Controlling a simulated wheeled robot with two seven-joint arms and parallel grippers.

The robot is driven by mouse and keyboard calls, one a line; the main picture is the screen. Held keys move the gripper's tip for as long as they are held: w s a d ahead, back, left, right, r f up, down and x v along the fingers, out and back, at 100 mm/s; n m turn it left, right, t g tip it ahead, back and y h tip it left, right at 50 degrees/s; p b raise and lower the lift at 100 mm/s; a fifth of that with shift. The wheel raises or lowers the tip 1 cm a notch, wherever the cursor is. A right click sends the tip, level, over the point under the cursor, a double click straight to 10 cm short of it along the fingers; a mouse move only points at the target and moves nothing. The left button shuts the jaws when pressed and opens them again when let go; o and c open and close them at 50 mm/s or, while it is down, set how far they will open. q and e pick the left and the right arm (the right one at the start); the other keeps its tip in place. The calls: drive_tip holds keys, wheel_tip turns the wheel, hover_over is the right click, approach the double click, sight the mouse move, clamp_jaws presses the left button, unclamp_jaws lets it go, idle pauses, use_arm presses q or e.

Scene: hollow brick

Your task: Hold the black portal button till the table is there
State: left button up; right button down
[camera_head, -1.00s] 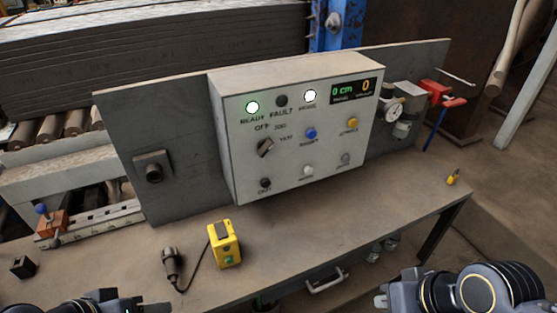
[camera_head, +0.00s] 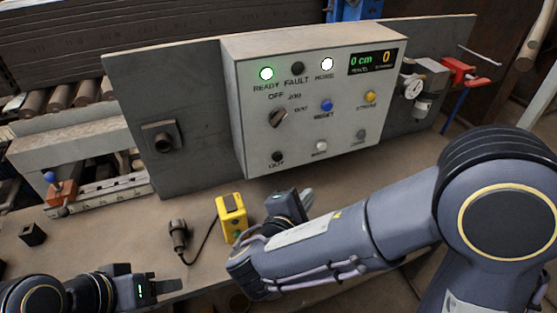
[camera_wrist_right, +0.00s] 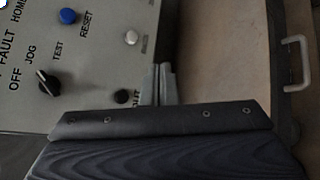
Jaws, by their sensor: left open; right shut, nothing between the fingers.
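The control box (camera_head: 312,98) stands upright at the back of the table (camera_head: 350,170). Its black button (camera_head: 277,156) is at the lower left of the face, below the black selector knob (camera_head: 278,118). In the right wrist view the button (camera_wrist_right: 121,96) lies just left of my fingers. My right gripper (camera_head: 306,198) is shut and empty, in front of and below the box; its fingers (camera_wrist_right: 160,84) look apart from the button. My left gripper (camera_head: 165,286) is open and empty at the lower left, near the table's front.
A yellow box (camera_head: 231,212) with a cable and a black plug (camera_head: 179,236) lies close left of my right gripper. The display (camera_head: 376,62) reads 0 cm and 0. A red vise (camera_head: 462,72) is at the right.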

sight(278, 157)
drive_tip(key=shift+w+a+n+t+y, duration=0.1)
drive_tip(key=shift+a+n+t+y, duration=0.35)
drive_tip(key=shift+a, duration=0.6)
drive_tip(key=shift+w, duration=0.1)
drive_tip(key=w+a+p, duration=0.1)
drive_tip(key=w+a, duration=0.2)
drive_tip(key=w, duration=0.5)
drive_tip(key=shift+w, duration=0.15)
idle(1.4)
drive_tip(key=shift+w+a, duration=0.1)
drive_tip(key=shift+w, duration=0.2)
